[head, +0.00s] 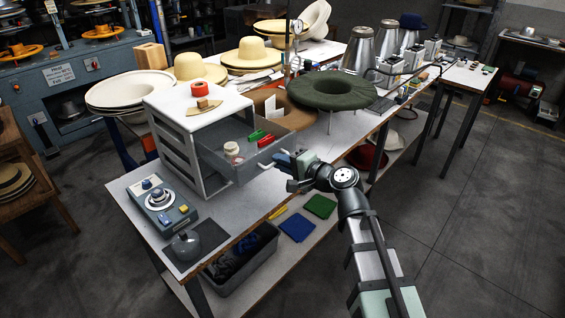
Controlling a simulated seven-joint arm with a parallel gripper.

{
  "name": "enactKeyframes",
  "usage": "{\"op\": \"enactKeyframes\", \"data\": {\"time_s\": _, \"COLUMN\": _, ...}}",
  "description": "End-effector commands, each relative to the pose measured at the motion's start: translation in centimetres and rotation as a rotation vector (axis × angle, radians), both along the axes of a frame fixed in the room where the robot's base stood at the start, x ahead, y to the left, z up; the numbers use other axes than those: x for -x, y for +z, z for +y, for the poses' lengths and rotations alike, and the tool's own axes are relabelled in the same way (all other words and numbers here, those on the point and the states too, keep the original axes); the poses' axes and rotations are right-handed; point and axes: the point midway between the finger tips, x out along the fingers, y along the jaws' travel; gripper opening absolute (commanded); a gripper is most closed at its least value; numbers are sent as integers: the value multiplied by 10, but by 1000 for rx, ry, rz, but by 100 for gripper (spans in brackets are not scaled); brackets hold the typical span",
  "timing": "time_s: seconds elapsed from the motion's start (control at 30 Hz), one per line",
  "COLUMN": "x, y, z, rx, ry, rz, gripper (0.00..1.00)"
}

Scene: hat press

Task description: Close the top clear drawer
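A white drawer cabinet (185,115) stands on the near workbench. Its top clear drawer (243,168) is pulled out toward the right and looks grey and see-through. In it lie a small whitish jar or roll (231,149), a green item (256,135) and a red item (266,141). A pale handle (266,166) shows at the drawer's front. My gripper (282,162) is just right of the drawer front, by the handle. I cannot tell whether it touches the handle, and its finger gap is too small to read.
An orange tape roll (200,88) and a tan wooden piece (203,106) lie on the cabinet. A blue-grey control box (161,203) stands in front of it. A grey bin (247,262) is below the bench edge.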

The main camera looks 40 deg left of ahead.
Motion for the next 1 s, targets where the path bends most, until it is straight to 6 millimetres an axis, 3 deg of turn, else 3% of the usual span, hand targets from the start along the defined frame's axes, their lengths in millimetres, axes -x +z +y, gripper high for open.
{"op": "enactKeyframes", "data": {"time_s": 0.13, "x": 0, "y": 0, "z": 0, "rx": 0, "ry": 0, "rz": 0, "gripper": 0}}
{"op": "enactKeyframes", "data": {"time_s": 1.0, "x": 0, "y": 0, "z": 0, "rx": 0, "ry": 0, "rz": 0, "gripper": 0}}
